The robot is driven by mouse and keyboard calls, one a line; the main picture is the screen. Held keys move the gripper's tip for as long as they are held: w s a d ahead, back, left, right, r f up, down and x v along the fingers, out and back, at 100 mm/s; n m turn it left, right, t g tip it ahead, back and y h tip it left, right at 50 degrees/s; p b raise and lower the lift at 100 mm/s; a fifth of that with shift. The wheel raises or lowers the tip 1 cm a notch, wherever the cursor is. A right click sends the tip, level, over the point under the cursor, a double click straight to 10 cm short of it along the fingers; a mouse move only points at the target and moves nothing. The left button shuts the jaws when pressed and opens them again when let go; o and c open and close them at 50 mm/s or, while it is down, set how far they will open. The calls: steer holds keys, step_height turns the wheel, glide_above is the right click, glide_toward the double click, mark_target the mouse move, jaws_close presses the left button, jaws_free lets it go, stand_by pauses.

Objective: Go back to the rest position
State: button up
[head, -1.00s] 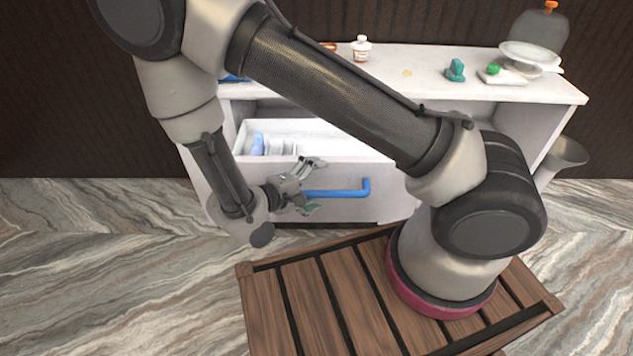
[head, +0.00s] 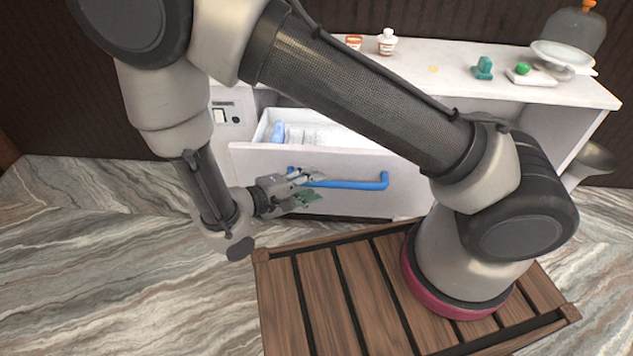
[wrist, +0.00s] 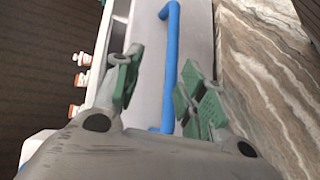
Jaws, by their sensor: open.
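My gripper (head: 312,187) is open and empty in front of the drawer (head: 262,160) of the white counter. The drawer is pulled out and has a blue bar handle (head: 350,184). In the head view the gripper overlaps the left end of the handle. In the wrist view the handle (wrist: 171,60) runs between and beyond the green-padded fingers (wrist: 160,92); I cannot tell whether they touch it. A blue item (head: 278,132) and pale dividers show inside the drawer.
A metal funnel shape (head: 592,160) is at the right. Marble floor (head: 90,250) is clear at left.

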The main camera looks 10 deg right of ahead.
steer(key=shift+s+a, duration=0.2)
steer(key=shift+a, duration=0.1)
stand_by(0.4)
steer(key=s+d+r+m+y, duration=0.2)
steer(key=s+d+r+y, duration=0.1)
steer(key=d+r, duration=0.5)
steer(key=s+d+r+m+g+y, duration=0.1)
steer(key=s+d+r+m+y, duration=0.1)
steer(key=d+r+y, duration=0.3)
steer(key=s+d+r+m+y, duration=0.2)
steer(key=s+d+r+y, duration=0.2)
steer(key=d+r, duration=0.9)
step_height(320, 180, up, 6)
steer(key=shift+r+m+y, duration=0.1)
steer(key=shift+m+y, duration=0.3)
steer(key=shift+y, duration=0.1)
